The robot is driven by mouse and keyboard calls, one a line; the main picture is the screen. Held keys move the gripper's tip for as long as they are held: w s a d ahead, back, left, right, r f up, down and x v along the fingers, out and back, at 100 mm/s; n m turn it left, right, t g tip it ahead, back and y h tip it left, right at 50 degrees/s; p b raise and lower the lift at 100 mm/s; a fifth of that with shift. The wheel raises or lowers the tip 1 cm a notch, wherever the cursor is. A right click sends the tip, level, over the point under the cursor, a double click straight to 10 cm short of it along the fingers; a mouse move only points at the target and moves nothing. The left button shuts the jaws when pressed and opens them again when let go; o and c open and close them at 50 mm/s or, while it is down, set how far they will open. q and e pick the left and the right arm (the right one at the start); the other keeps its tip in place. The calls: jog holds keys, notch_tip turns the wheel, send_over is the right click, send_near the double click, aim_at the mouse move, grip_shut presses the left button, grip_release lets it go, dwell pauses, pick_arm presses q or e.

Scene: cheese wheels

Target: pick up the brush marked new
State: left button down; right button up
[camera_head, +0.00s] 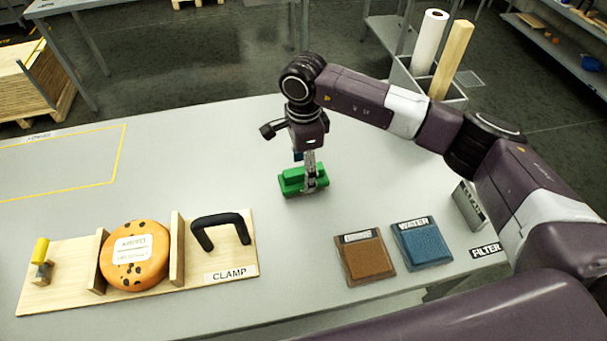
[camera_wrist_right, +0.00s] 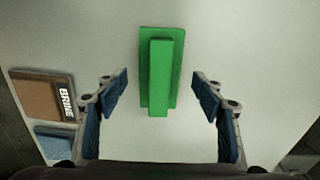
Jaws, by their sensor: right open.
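A green brush (camera_head: 293,184) lies on the grey table, near the middle of the head view. It also shows in the right wrist view (camera_wrist_right: 160,70), with its long raised handle along a wider base. No "new" marking can be read on it. My right gripper (camera_head: 311,170) points down at the brush and hides part of it. In the right wrist view the gripper (camera_wrist_right: 161,92) is open, with one blue-padded finger on each side of the brush and clear gaps to both. My left gripper is not in view.
A wooden board (camera_head: 70,283) labelled CLAMP holds an orange cheese wheel (camera_head: 150,270) and a black handle (camera_head: 235,219) at front left. A brown pad (camera_head: 368,262) and a blue WATER pad (camera_head: 424,247) lie front right. A yellow outline (camera_head: 105,185) marks clear table at left.

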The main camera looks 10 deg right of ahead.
aim_at(303, 169)
jog(key=shift+f, duration=1.05)
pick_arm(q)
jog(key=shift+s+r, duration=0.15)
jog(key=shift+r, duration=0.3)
pick_arm(e)
jog(key=c, duration=1.4)
